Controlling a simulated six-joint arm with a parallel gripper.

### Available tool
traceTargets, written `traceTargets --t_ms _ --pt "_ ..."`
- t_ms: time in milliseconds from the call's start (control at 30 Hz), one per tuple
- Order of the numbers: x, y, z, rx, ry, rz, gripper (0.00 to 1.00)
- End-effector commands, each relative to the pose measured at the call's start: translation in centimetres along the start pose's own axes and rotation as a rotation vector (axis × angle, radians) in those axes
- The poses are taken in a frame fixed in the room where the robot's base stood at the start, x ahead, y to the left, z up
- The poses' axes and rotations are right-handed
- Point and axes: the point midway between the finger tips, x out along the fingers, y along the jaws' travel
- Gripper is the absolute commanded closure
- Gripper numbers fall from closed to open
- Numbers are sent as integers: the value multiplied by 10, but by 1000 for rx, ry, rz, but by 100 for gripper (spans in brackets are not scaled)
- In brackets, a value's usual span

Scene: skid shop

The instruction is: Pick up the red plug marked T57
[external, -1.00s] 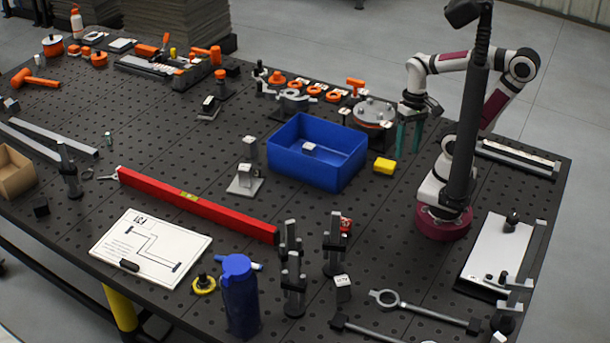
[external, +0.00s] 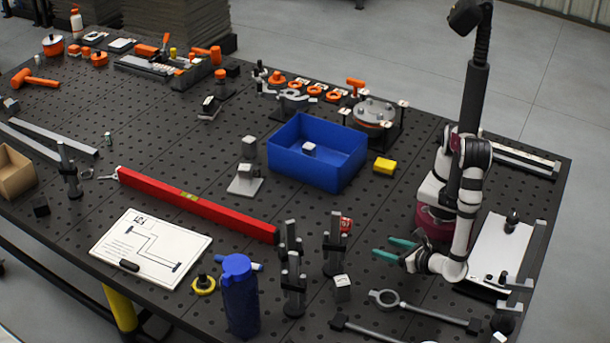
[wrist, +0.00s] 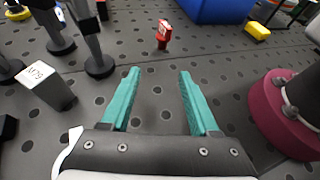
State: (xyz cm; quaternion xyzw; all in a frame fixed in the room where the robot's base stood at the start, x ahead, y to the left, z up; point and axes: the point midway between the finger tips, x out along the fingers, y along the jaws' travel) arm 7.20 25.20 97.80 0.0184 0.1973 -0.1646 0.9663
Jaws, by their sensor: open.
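The marking is too small to read. In the external view the red plug (external: 346,225) shows just behind a dark clamp post. My gripper (external: 388,247) is low over the table with its two green fingers apart and empty, pointing left toward the plug. In the wrist view the open fingers (wrist: 158,73) do not reach the plug.
Dark clamp posts (external: 293,285) and a grey labelled block (external: 342,288) stand left of my gripper. A blue bin (external: 285,177) and a yellow block (external: 384,166) lie beyond. A ring spanner (external: 425,311) lies in front. Table between fingers and plug looks clear.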

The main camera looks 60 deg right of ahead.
Motion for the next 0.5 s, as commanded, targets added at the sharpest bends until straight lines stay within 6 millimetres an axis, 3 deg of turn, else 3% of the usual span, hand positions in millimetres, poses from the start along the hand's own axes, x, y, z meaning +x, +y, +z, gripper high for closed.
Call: traceTargets --t_ms 67,300,500 --pt "9 0 -3 -21 -11 18 38" --pt "77 -1 -2 -18 -9 9 38" --pt "106 -1 -1 -16 -7 11 38"
